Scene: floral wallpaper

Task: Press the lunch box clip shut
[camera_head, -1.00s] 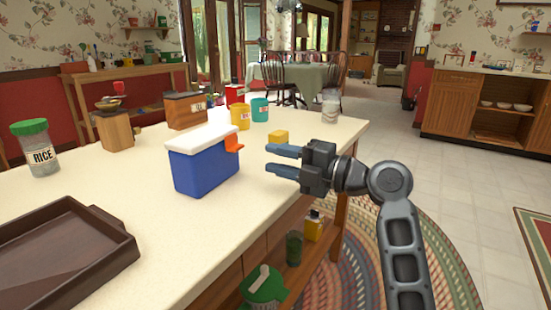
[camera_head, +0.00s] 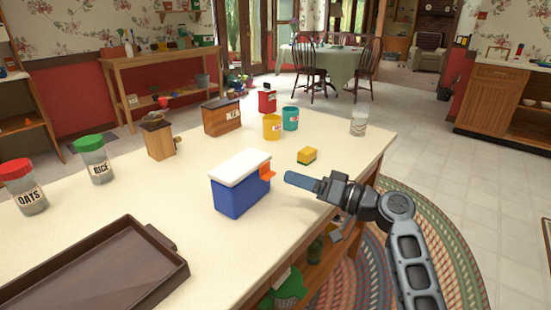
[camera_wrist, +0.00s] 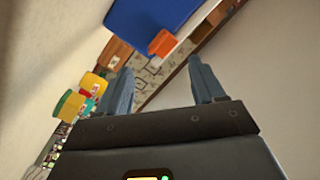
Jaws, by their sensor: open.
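The lunch box (camera_head: 240,195) is blue with a white lid (camera_head: 240,167) and stands upright on the counter. Its orange clip (camera_head: 267,172) sticks out from the right side, just below the lid. In the wrist view the blue box (camera_wrist: 150,18) is at the top, with the orange clip (camera_wrist: 161,43) at its lower edge. My gripper (camera_head: 292,179) is just right of the clip, pointing left at it, with a small gap. In the wrist view my gripper (camera_wrist: 160,70) has its two fingers apart, with nothing between them. In the head view its fingers overlap.
A yellow sponge (camera_head: 307,155) lies behind my gripper. A yellow canister (camera_head: 272,127), a teal canister (camera_head: 290,118) and a glass jar (camera_head: 359,121) stand farther back. A brown tray (camera_head: 100,265) lies at the front left. The counter between tray and lunch box is clear.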

